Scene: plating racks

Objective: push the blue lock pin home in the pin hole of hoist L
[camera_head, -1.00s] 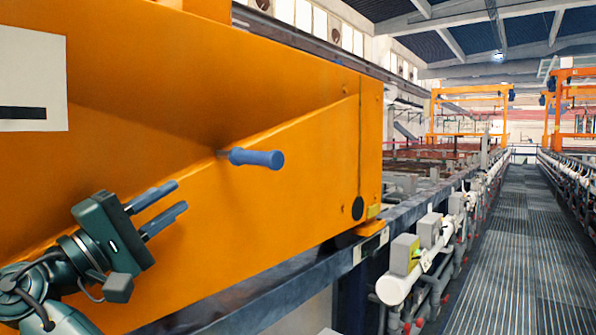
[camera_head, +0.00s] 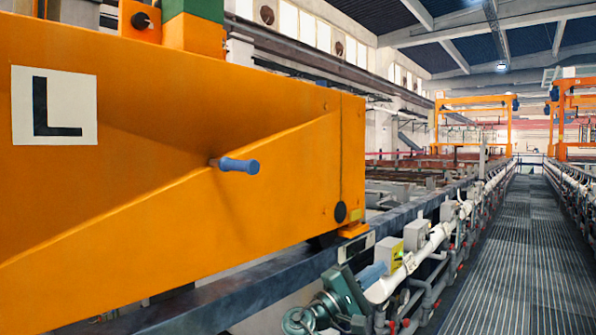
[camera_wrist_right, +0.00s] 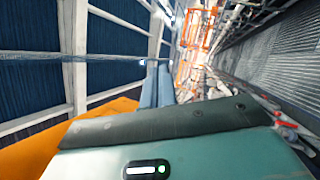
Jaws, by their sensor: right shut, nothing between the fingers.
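The blue lock pin (camera_head: 239,166) sticks out of the side of the orange beam of hoist L (camera_head: 290,170). A short length of grey shaft shows between its blue handle and the beam face; the hole's rim cannot be made out. A white plate with a black L (camera_head: 54,105) is on the beam at left. My right gripper (camera_head: 374,271) is low in the head view, below and right of the pin and clear of it. Its fingers, also seen in the right wrist view (camera_wrist_right: 156,86), are together and empty. My left gripper is not in view.
A dark blue rail (camera_head: 290,270) runs under the beam. White pipes and grey boxes (camera_head: 390,254) line the walkway side, close to my right gripper in the picture. The grated walkway (camera_head: 495,260) at right is clear.

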